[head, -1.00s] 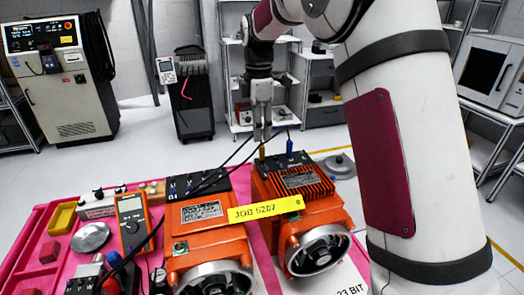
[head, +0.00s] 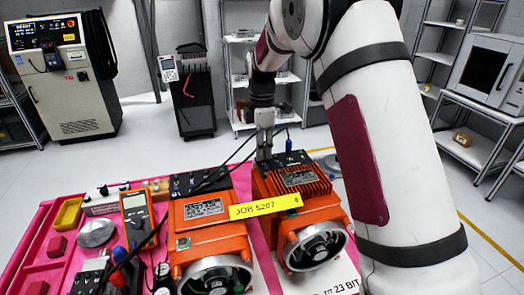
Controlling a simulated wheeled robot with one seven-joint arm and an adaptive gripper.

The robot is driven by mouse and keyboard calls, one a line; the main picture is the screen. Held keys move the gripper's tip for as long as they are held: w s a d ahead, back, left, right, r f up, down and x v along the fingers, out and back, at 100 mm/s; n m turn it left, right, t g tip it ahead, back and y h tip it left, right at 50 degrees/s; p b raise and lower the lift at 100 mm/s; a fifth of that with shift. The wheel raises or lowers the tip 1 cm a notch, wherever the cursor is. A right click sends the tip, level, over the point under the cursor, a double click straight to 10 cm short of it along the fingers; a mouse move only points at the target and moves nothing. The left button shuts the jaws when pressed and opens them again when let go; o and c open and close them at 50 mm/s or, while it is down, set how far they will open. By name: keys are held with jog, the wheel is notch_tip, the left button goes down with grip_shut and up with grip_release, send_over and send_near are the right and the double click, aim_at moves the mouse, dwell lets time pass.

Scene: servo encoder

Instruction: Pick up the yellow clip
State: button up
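My gripper (head: 264,153) points straight down at the back left of the top of the right orange servo motor (head: 310,208). Its fingertips are at the black terminal block (head: 290,159), where a small yellow clip showed earlier. The yellow clip is now hidden behind or between the fingers. The fingers are too small here to tell whether they are shut on it. A blue clip (head: 289,145) stands upright on the same block, just right of my gripper, with a dark cable near it.
A yellow JOB 5207 tag (head: 265,207) spans both motors. The left orange motor (head: 210,240), a multimeter (head: 137,218) and a yellow bin (head: 69,213) are on the pink bench (head: 28,250). Black cables cross close to my gripper.

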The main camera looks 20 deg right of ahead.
grip_shut()
jog(key=shift+r, duration=0.15)
